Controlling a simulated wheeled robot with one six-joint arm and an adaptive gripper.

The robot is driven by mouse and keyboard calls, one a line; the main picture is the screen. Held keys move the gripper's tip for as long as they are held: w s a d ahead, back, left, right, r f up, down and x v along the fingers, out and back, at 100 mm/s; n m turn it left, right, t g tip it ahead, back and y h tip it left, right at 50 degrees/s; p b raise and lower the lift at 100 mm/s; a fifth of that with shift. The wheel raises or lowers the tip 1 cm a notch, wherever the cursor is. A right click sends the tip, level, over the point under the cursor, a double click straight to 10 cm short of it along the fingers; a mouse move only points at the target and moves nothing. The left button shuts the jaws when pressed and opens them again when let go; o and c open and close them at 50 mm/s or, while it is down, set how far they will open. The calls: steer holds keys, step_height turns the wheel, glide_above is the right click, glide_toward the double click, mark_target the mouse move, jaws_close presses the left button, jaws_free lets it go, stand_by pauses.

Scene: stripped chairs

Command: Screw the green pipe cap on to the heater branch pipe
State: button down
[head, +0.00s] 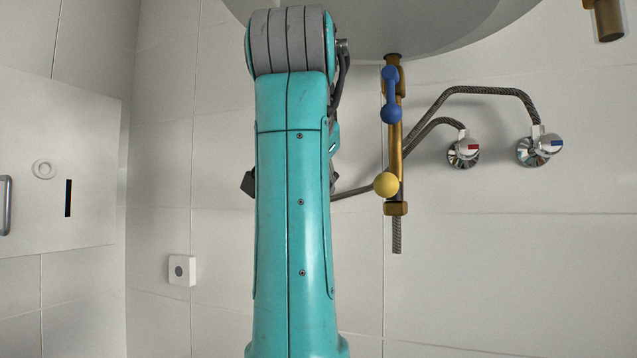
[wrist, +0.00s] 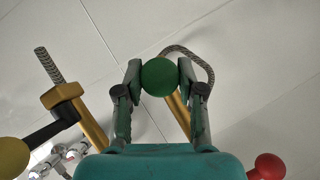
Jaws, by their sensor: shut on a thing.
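My gripper (wrist: 160,82) is shut on the round green pipe cap (wrist: 159,74), with one finger on each side of it. In the wrist view a brass pipe (wrist: 179,112) runs behind the cap and the right finger. The cap hides part of it, and I cannot tell whether they touch or whether this is the heater branch pipe. In the head view my arm hides the gripper and the cap.
A brass pipe (head: 395,150) with a blue handle (head: 390,95), a yellow ball (head: 386,184) and a threaded lower end hangs right of my arm. Red-marked (head: 464,150) and blue-marked (head: 540,147) taps are on the wall. A red ball (wrist: 268,167) is at lower right.

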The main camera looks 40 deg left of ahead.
steer(key=c, duration=1.1)
jaws_free()
steer(key=shift+m+y, duration=0.3)
steer(key=o, duration=0.5)
steer(key=shift+c, duration=0.2)
steer(key=o, duration=0.3)
steer(key=shift+s, duration=0.15)
steer(key=shift+s+d, duration=0.2)
steer(key=shift+s, duration=0.6)
steer(key=shift+s+d, duration=0.2)
steer(key=shift+s, duration=0.55)
